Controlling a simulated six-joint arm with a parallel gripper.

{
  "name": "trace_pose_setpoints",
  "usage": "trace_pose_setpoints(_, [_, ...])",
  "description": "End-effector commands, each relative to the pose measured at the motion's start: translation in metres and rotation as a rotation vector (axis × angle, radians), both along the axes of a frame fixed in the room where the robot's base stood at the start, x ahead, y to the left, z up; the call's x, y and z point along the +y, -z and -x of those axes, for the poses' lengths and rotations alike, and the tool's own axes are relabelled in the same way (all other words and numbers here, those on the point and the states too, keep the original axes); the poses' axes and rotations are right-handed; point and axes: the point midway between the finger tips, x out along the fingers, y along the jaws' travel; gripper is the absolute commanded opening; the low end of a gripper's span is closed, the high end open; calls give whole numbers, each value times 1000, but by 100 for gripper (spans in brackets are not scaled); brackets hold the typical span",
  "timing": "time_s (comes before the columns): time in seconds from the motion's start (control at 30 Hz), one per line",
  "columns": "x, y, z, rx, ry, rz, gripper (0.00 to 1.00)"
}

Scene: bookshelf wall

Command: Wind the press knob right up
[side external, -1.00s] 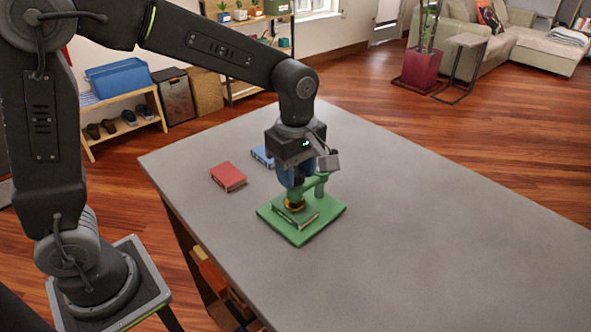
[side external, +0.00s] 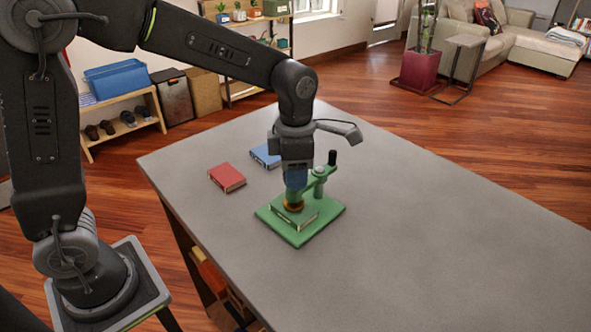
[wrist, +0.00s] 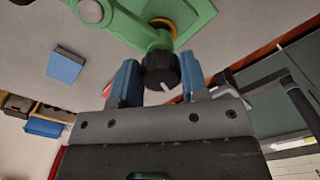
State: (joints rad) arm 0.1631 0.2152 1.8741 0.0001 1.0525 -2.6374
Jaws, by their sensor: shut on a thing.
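The green press (side external: 320,183) stands on the grey table, with a flat green base (side external: 298,238) and a dark green book (side external: 305,216) lying on it. An orange disc (side external: 293,206) shows low on the press; I cannot tell whether it touches the book. The black knob (wrist: 160,72) with a white mark is between my blue fingers in the wrist view. My gripper (side external: 294,190) points down over the press, shut on the knob. It also shows in the wrist view (wrist: 160,80). In the side view the gripper hides the knob.
A red book (side external: 227,178) and a blue book (side external: 266,156) lie on the table left of and behind the press. A black-topped upright (side external: 332,158) rises at the press's right, close to my gripper. The table's right side is clear.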

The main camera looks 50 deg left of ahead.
Motion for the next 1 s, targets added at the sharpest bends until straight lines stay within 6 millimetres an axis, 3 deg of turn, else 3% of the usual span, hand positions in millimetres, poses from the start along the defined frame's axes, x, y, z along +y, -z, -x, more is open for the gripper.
trace_pose_setpoints(0.5, [1,-1,-1,-2,-326,1,17])
trace_pose_setpoints(1.0, [2,-1,-1,-2,-381,3,17])
